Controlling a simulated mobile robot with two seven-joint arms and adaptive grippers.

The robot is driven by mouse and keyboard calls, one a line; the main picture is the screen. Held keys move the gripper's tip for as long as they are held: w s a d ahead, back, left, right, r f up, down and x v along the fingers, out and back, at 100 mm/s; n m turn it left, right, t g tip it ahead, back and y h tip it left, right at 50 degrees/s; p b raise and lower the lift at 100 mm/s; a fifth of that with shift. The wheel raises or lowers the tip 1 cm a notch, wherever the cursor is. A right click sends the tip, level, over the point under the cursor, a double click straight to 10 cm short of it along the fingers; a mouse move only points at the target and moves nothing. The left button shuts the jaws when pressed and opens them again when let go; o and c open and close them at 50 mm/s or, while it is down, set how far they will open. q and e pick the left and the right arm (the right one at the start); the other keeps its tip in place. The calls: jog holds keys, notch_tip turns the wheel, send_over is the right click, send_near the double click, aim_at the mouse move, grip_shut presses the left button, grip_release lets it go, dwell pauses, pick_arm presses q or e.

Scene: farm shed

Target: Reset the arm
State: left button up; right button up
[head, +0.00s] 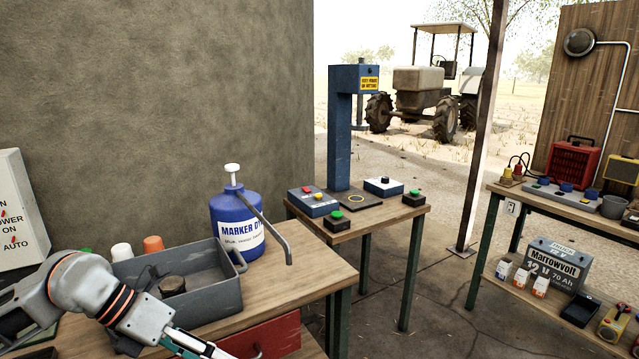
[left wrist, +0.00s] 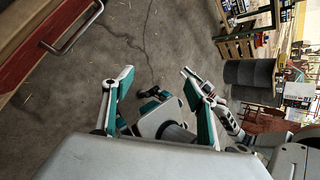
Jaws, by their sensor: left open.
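My left arm comes in from the lower left in the head view, in front of the near workbench (head: 300,284). My left gripper (head: 200,346) is at the bottom edge there, partly cut off by the frame. In the left wrist view the left gripper (left wrist: 157,76) has its two teal and grey fingers spread apart. Nothing is between the fingers, and concrete floor and parts of my own body show beyond them. My right gripper cannot be made out in either view.
A grey tray (head: 215,300) and a blue marker-dye bottle (head: 235,222) stand on the near workbench, close to my left arm. A red drawer (head: 272,338) is below the top. A second table (head: 375,213) stands beyond.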

pick_arm(q)
jog(key=s+d+r+n+t+h, duration=0.1)
jog(key=d+r+n+t+h, duration=0.15)
jog(key=d+n+h, duration=0.35)
jog(key=s+d+r+n+t+h, duration=0.1)
jog(key=s+d+n+t+h, duration=0.15)
jog(key=d+n+h, duration=0.4)
jog(key=w+a+f+n+t+y+p, duration=0.1)
jog(key=a+f+n+t+y, duration=0.35)
jog(key=f+n+y, duration=0.35)
jog(key=w+a+f+n+t+y, duration=0.1)
jog(key=a+f+n+t+y, duration=0.35)
jog(key=f+n, duration=0.4)
jog(key=s+a+f+n+g+y, duration=0.2)
jog(key=s+f+n, duration=0.1)
jog(key=s+f, duration=0.4)
jog(key=s+a+f+n+g+y, duration=0.2)
jog(key=s+f+n+g+y, duration=0.1)
jog(key=s+f, duration=0.4)
notch_tip(320, 180, down, 4)
jog(key=shift+s+a+r+n+y, duration=0.1)
jog(key=shift+s+a+n+y, duration=0.15)
jog(key=shift+n, duration=0.55)
jog(key=shift+w, duration=0.1)
